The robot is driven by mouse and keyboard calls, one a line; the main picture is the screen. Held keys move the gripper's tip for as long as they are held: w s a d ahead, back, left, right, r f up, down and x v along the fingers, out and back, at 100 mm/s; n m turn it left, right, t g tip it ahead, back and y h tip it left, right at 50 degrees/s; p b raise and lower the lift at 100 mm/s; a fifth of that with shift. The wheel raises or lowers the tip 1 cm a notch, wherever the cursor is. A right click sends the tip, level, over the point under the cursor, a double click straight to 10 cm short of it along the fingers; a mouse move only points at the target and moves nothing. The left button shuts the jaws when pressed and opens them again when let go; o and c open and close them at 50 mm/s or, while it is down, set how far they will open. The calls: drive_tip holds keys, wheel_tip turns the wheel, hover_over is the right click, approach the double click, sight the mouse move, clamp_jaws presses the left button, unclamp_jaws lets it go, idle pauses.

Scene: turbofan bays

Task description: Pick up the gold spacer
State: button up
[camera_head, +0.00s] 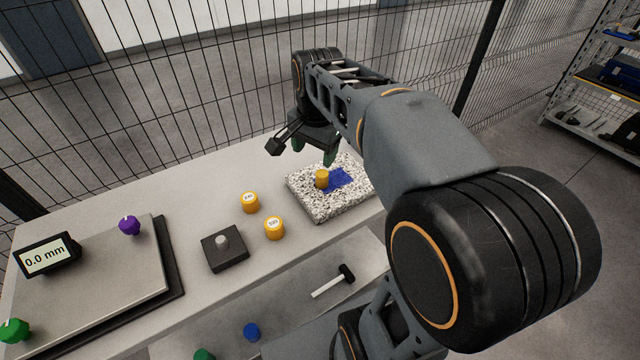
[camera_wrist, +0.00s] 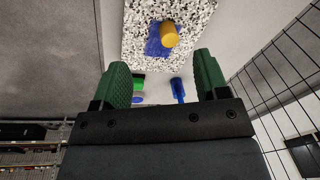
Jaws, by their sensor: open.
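A plain gold spacer (camera_head: 322,178) stands on a speckled granite block (camera_head: 308,203), at the edge of a blue patch (camera_head: 341,178). In the wrist view the gold spacer (camera_wrist: 169,34) shows beyond the fingertips, toward the top, with the blue patch (camera_wrist: 155,47) beside it. My gripper (camera_head: 314,152) is above the granite block, its green fingers apart. The wrist view shows my gripper (camera_wrist: 163,72) empty, with the spacer outside the gap between the fingers.
A black block with a grey peg (camera_head: 224,249) stands beside the labelled cylinders. A grey plate (camera_head: 100,282) carries a purple knob (camera_head: 129,225) and a "0.0 mm" display (camera_head: 47,256). A mesh fence (camera_head: 190,90) runs behind the bench. A hammer (camera_head: 335,282) lies on the lower shelf.

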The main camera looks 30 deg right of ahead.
drive_tip(key=w+d+f+m+g+b, duration=0.2)
drive_tip(key=w+d+m, duration=0.2)
drive_tip(key=w+m, duration=0.25)
drive_tip(key=m, duration=0.2)
hover_over(322, 173)
drive_tip(key=shift+n, duration=0.25)
wheel_tip(322, 173, down, 7)
drive_tip(key=shift+a+r+b, duration=0.1)
drive_tip(key=shift+b, duration=0.3)
drive_tip(key=shift+f, duration=3.05)
drive_tip(key=shift+c, duration=0.5)
drive_tip(key=c, duration=1.1)
drive_tip(key=shift+r, duration=0.1)
